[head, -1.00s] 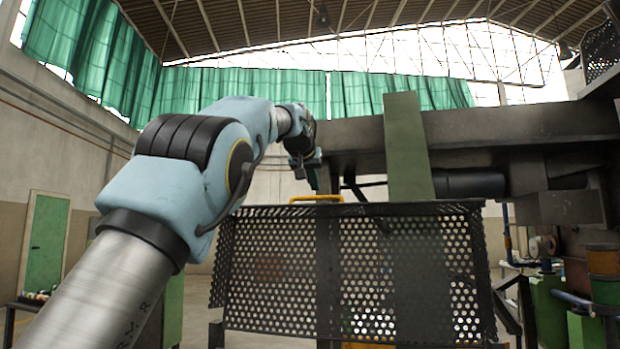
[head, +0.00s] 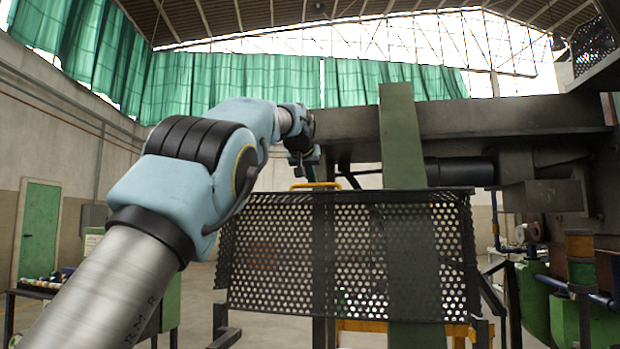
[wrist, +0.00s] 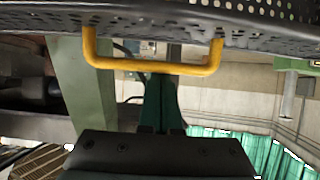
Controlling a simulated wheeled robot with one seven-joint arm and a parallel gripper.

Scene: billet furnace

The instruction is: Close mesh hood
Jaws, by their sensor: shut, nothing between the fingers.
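The mesh hood (head: 345,255) is a dark perforated panel in front of the machine in the head view, hanging roughly upright. A yellow handle (head: 315,186) stands on its top edge. In the wrist view, the handle (wrist: 155,66) crosses the picture below the hood's perforated edge (wrist: 260,32). My gripper (head: 305,168) is just above the handle in the head view. In the wrist view, its green fingers (wrist: 160,90) are shut and empty, pointing at the middle of the handle bar. The tips are close to the bar; I cannot tell whether they touch it.
A green upright post (head: 402,140) stands at the hood, and a dark beam (head: 470,125) runs behind it. Pipes and drums (head: 580,255) are at the right. A table with small items (head: 45,283) is at the lower left. Open floor shows left of the hood.

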